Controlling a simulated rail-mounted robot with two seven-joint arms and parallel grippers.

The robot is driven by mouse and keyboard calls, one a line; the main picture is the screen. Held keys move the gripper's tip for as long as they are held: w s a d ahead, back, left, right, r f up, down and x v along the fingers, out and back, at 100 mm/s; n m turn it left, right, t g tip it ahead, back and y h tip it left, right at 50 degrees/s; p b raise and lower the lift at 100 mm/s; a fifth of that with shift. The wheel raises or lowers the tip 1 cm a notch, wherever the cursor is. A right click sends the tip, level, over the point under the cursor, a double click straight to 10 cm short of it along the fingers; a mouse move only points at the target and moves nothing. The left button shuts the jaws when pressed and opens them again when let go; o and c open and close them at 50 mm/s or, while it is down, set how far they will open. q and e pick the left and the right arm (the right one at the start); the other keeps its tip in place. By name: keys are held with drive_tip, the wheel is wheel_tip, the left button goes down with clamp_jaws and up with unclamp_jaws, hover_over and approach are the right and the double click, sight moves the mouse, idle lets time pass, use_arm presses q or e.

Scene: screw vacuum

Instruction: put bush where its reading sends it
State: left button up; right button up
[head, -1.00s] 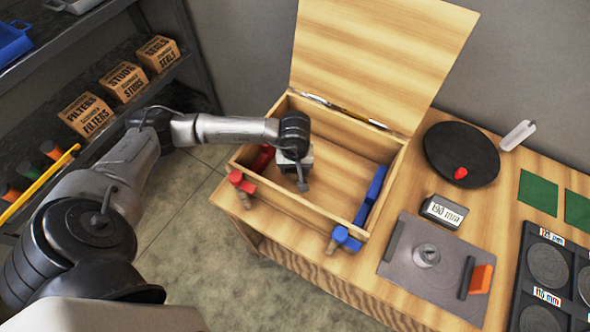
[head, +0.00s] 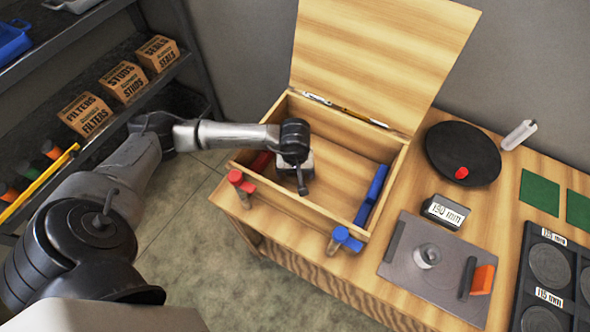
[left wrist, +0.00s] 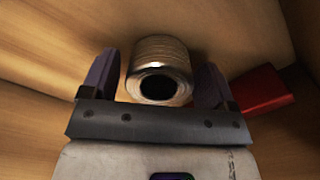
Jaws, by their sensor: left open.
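The bush, a ribbed metal ring with a dark bore (left wrist: 160,62), lies in the wooden box in the left wrist view, between the two fingers of my left gripper. The fingers are open, one on each side of it, with gaps showing. In the head view my left gripper (head: 300,182) is down inside the open box (head: 330,150), and my wrist hides the bush. A small block with a reading (head: 446,212) stands on the bench; its number in mm is blurred, perhaps 190 or 150. My right gripper is not in view.
The box holds a red block (head: 262,162) and a blue block (head: 372,195); its lid (head: 380,60) stands open. To the right are a grey plate (head: 420,285) with a metal piece (head: 427,256), a black disc (head: 462,140), green pads (head: 539,192) and a labelled black tray (head: 530,240).

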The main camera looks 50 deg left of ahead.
use_arm(q)
drive_tip(key=shift+r, duration=0.45)
wheel_tip(320, 180, up, 12)
drive_tip(key=p, duration=0.1)
drive_tip(key=shift+f+p, duration=0.25)
drive_tip(key=shift+p, duration=0.1)
idle(0.3)
